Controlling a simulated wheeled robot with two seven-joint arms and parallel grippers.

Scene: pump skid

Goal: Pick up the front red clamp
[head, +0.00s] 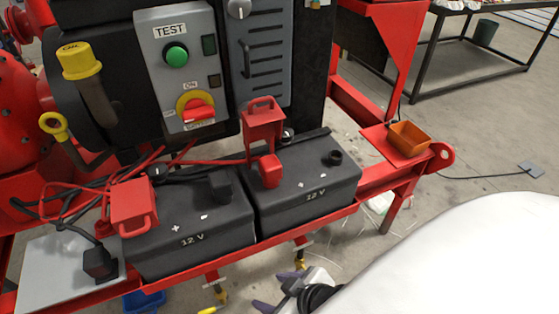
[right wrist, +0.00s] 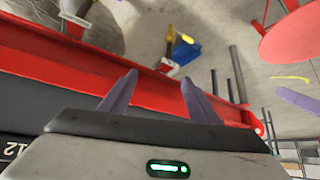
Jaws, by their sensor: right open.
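Two red clamps with loop handles show in the head view. The left red clamp (head: 133,207) sits at the left end of the nearer-left black 12 V battery (head: 190,235). My right gripper (head: 277,292) is low in front of the skid's red rail, below and apart from both clamps. Its purple fingers (right wrist: 160,82) are spread and empty in the right wrist view, with no clamp visible there. My left gripper is out of view.
A control panel (head: 178,65) with a green button and red switch rises behind the batteries. Red cables run at the left. The red rail (right wrist: 60,55) lies beyond my fingers. An orange tray (head: 409,139) sits on the skid's right end. A blue bin (right wrist: 186,52) is on the floor.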

